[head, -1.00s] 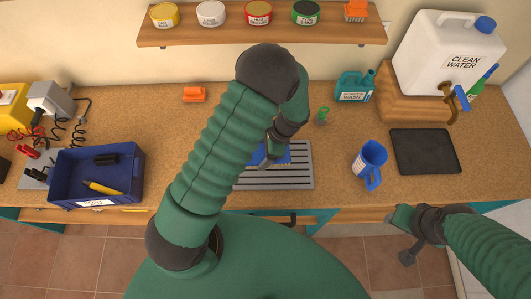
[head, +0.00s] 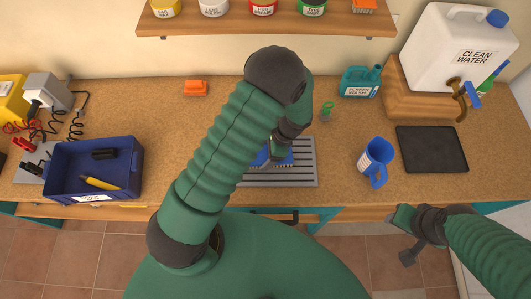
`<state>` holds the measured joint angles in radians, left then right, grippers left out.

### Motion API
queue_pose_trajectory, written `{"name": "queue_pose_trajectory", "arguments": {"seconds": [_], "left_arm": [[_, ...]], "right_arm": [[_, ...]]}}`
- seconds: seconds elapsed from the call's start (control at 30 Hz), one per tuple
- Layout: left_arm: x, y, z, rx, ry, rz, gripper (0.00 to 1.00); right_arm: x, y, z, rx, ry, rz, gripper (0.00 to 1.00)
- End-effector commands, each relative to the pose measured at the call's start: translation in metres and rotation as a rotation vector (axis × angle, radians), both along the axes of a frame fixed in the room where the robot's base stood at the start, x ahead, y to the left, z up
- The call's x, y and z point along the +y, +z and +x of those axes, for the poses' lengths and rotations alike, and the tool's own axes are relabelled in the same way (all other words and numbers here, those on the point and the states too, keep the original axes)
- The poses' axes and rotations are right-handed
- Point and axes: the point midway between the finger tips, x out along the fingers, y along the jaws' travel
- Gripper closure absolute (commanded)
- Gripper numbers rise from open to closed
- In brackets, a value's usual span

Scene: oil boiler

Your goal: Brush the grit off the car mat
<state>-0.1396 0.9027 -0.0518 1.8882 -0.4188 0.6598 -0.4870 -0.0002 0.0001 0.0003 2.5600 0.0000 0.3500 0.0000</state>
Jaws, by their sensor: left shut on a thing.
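A grey ribbed mat (head: 303,174) lies on the bench in the middle, partly hidden by my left arm. I take it for the car mat; no grit can be made out at this size. My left gripper (head: 277,153) points down over the mat, mostly hidden by its own wrist. It is shut on a blue object (head: 286,161), seemingly the brush, low over or on the mat; contact cannot be told. My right gripper (head: 404,216) is in front of the bench edge, at lower right, its jaw opening unclear.
A blue jug (head: 375,161) and a black flat tray or mat (head: 433,149) are right of the ribbed mat. A blue bin (head: 127,184) stands left. Behind are an orange item (head: 196,88), a screen wash can (head: 359,82) and a clean water container (head: 458,50).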

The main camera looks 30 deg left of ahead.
Motion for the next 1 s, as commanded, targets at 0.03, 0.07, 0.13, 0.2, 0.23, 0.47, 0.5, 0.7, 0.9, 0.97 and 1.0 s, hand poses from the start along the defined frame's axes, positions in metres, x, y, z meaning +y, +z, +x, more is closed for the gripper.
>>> {"name": "queue_pose_trajectory", "arguments": {"seconds": [0.03,0.07,0.13,0.2,0.23,0.47,0.5,0.7,0.9,0.97,1.0], "left_arm": [[0.0,0.0,0.0,-0.001,0.0,0.001,0.6],[-0.001,-0.001,0.0,-0.001,0.0,0.001,0.6],[-0.002,-0.001,0.0,0.0,0.0,0.001,0.6],[-0.002,-0.002,0.0,0.0,0.0,0.001,0.6],[-0.001,-0.003,0.0,0.0,0.0,0.001,0.6],[0.0,-0.007,0.0,0.0,0.0,0.0,0.6],[0.0,-0.008,0.0,0.0,0.0,0.0,0.6],[0.0,-0.011,0.0,0.0,0.0,0.0,0.6],[0.0,-0.013,0.0,0.0,-0.001,0.0,0.6],[0.0,-0.014,0.0,0.0,-0.001,0.0,0.6],[-0.001,-0.015,0.0,0.0,0.0,0.0,0.6]], "right_arm": [[0.0,0.0,0.0,0.0,0.0,0.0,0.55],[0.0,-0.001,0.0,0.0,0.0,0.0,0.55],[0.0,-0.001,0.0,0.0,0.0,0.0,0.55],[0.0,-0.002,0.0,0.0,-0.001,0.0,0.55],[0.0,-0.002,0.0,0.0,-0.001,0.0,0.55],[0.0,-0.005,0.0,0.0,-0.001,0.0,0.55],[0.0,-0.005,0.0,0.0,-0.001,0.0,0.55],[0.0,-0.007,0.0,0.0,0.0,0.0,0.55],[0.0,-0.009,0.0,0.0,0.0,0.0,0.55],[0.0,-0.009,0.0,0.0,0.0,0.0,0.55],[0.0,-0.01,0.0,0.0,0.0,0.0,0.55]]}}
